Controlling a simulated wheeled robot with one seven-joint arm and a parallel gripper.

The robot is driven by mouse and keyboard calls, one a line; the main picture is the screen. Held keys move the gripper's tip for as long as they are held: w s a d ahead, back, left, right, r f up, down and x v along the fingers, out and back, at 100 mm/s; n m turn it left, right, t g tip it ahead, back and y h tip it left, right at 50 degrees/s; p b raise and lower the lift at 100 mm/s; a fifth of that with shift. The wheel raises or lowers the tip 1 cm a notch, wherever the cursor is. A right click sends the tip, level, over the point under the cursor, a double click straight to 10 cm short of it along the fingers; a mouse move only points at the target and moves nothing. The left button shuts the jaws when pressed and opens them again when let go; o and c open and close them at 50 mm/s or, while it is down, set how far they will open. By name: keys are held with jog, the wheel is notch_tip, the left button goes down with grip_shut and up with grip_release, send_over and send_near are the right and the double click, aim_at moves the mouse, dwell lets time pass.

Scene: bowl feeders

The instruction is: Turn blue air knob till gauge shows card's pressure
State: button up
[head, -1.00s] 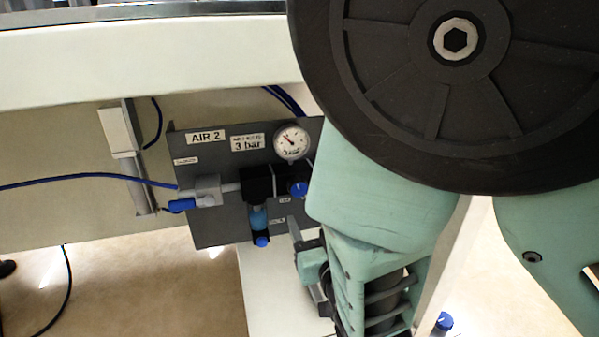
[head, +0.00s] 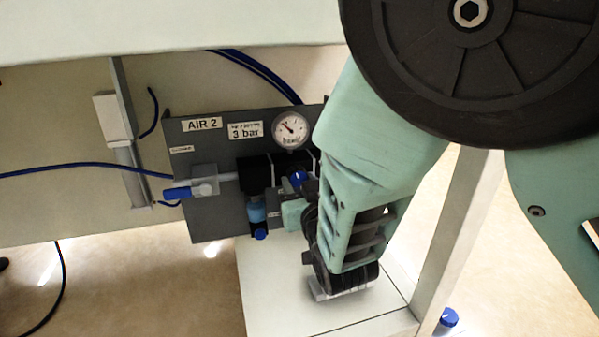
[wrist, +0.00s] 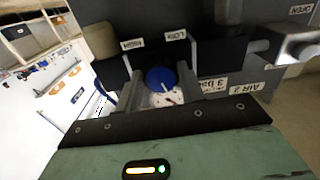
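The blue air knob (head: 299,178) sits on the regulator of the grey AIR 2 panel (head: 215,221), below the round white gauge (head: 291,129). The gauge needle points up and left; its numbers are too small to read. The card (head: 245,130) reads 3 bar. In the wrist view the knob (wrist: 160,79) has a white pointer line and lies between the fingertips of my gripper (wrist: 161,88), with a small gap visible at each side. My gripper is open. The gauge (wrist: 166,99) is partly hidden behind the knob there.
A blue-handled valve (head: 178,193) stands on the panel's left, fed by a blue hose (head: 85,174). The white bench edge (head: 160,35) runs above. A white box top (head: 275,290) lies beneath my wrist.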

jog(key=shift+c, duration=1.2)
jog(key=n+p, duration=0.1)
jog(key=p, duration=0.1)
jog(key=shift+d+r+p, duration=0.1)
jog(key=shift+r+p, duration=0.1)
jog(key=shift+p, duration=0.15)
jog(key=shift+f+n+p, duration=0.2)
jog(key=shift+n+p, duration=0.25)
jog(key=shift+n, duration=0.25)
jog(key=o, duration=1)
jog(key=shift+s, duration=0.15)
jog(key=shift+p+v, duration=4.3)
jog(key=shift+v, duration=4.3)
